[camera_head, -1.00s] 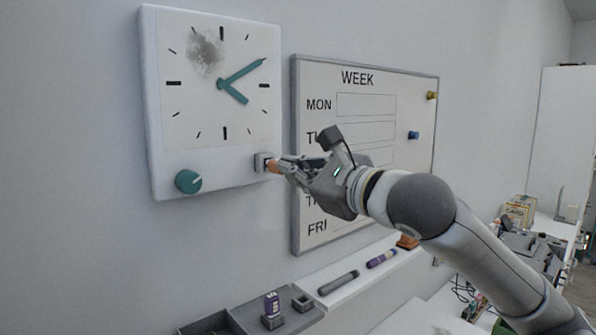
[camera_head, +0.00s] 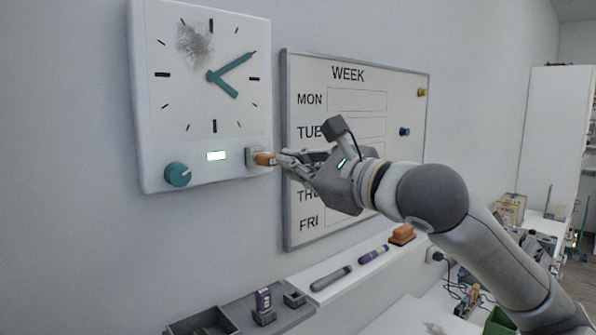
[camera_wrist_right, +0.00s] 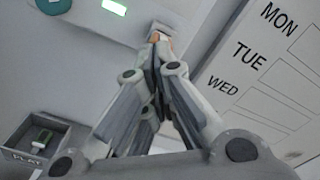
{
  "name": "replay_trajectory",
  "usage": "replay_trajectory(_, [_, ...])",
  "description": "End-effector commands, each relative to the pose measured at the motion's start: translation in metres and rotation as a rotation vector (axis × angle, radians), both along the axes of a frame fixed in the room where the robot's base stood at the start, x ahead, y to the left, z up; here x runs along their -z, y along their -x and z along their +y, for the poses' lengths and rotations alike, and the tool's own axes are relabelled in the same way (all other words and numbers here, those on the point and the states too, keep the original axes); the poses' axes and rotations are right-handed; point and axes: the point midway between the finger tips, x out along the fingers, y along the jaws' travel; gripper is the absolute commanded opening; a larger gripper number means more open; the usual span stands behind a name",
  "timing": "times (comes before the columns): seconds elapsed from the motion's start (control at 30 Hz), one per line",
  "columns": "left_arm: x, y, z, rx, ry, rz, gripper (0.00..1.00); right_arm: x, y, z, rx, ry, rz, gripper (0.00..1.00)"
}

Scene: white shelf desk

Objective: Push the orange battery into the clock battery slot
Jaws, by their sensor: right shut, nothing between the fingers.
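The white clock (camera_head: 205,100) hangs on the wall, with a teal knob (camera_head: 178,175) at its lower left. A small green-white light (camera_head: 216,156) glows on its lower front; it also shows in the right wrist view (camera_wrist_right: 114,7). The battery slot (camera_head: 251,157) is on the clock's lower right side. The orange battery (camera_head: 265,159) sits in the slot with its end sticking out to the right. My right gripper (camera_head: 280,160) is shut with its fingertips at the battery's outer end; in the right wrist view the fingertips mostly hide the battery (camera_wrist_right: 155,37). My left gripper is not in view.
A WEEK whiteboard (camera_head: 350,92) hangs right behind my right gripper. Below, a white ledge (camera_head: 335,283) carries markers and an orange eraser (camera_head: 402,234). A grey tray (camera_head: 238,310) holds a purple battery (camera_head: 263,299).

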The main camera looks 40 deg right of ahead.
Motion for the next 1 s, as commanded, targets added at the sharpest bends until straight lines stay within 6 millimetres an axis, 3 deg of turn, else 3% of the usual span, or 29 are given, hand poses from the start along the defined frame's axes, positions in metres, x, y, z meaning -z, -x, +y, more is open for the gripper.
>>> replay_trajectory(1.0, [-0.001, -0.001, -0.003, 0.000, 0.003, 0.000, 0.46, -0.001, 0.068, -0.005, -0.002, -0.002, -0.003, 0.00])
